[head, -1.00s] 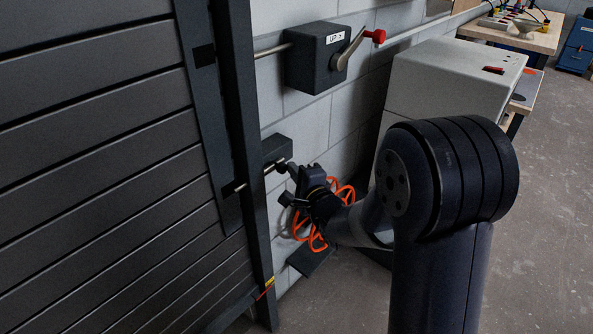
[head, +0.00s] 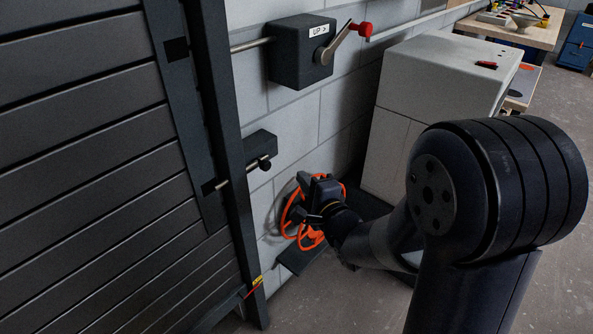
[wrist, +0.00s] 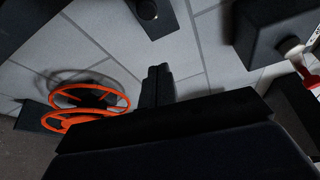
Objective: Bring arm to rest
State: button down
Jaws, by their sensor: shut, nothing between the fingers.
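My gripper (head: 304,182) is shut and empty at the end of my bent arm, low in front of the block wall. In the wrist view its closed fingertips (wrist: 157,74) stand over bare wall. In the head view the gripper partly covers an orange handwheel (head: 288,212). The wrist view shows the handwheel (wrist: 84,118) to the left of the fingers. A dark bolt block with a round black knob (head: 264,163) is on the wall, left of the gripper and apart from it.
A slatted dark shutter (head: 80,150) and its post fill the left. Above is a box marked UP (head: 297,62) with a red-tipped lever (head: 365,29). A pale cabinet (head: 430,75) stands behind my arm. Open floor lies at the right.

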jog(key=shift+v, duration=1)
